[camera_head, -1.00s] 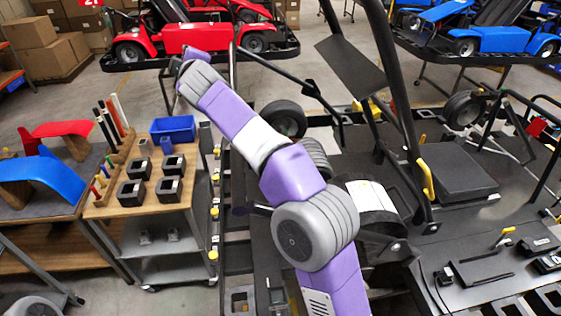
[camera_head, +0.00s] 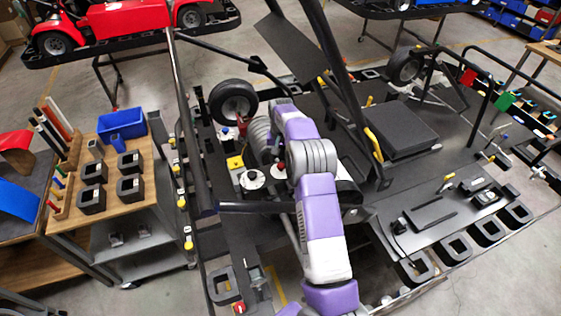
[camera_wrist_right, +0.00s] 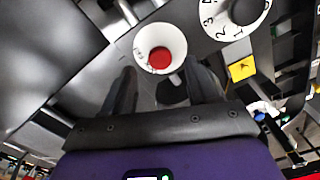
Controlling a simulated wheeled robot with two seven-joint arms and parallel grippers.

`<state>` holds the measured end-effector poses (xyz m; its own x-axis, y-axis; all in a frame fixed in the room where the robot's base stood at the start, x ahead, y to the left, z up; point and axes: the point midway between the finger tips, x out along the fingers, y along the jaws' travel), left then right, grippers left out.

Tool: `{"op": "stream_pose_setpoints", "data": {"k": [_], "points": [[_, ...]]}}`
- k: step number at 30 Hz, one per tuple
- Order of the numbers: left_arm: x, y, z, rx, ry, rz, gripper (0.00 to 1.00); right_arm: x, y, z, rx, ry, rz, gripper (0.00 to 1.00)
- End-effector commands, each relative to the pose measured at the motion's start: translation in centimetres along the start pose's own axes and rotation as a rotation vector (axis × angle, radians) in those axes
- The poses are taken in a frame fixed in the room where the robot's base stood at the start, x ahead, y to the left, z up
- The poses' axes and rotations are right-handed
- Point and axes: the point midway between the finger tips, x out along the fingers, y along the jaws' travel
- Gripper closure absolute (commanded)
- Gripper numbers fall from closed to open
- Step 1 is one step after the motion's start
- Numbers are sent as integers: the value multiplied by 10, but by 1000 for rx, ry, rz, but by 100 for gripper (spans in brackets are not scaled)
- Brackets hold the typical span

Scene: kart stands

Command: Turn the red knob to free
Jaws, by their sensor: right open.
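The red knob (camera_wrist_right: 160,58) sits in the middle of a white round dial (camera_wrist_right: 148,40) in the right wrist view. Small dark marks on the dial are too small to read. In the head view the red knob (camera_head: 280,167) shows partly beside my right wrist. My right gripper (camera_wrist_right: 164,84) is open, with its two dark fingers apart and pointing toward the dial. The knob appears between and beyond the fingertips, and nothing is held. In the head view the right gripper is mostly hidden by my arm. My left gripper is not in view.
A second white dial (camera_head: 252,179) with a black knob and numbers is close to the red knob. A yellow square plate (camera_head: 235,162) is near it. Black frame bars (camera_head: 345,80) rise close to my arm. A wooden cart (camera_head: 147,160) with black blocks stands at left.

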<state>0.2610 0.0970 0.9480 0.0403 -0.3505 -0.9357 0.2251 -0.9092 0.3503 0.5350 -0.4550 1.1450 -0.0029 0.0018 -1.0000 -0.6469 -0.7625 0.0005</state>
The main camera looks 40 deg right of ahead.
Motion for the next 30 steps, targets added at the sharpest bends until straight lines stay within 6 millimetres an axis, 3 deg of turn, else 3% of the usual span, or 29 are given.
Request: {"op": "stream_pose_setpoints", "data": {"k": [6, 17, 28, 30], "points": [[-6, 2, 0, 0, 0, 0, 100, 27, 0, 0, -2, -1, 1, 41], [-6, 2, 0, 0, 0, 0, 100, 34, 0, 0, -3, 3, 0, 41], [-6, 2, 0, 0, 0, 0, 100, 34, 0, 0, -3, 3, 0, 96], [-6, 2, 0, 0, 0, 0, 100, 34, 0, 0, -3, 3, 0, 97]]}}
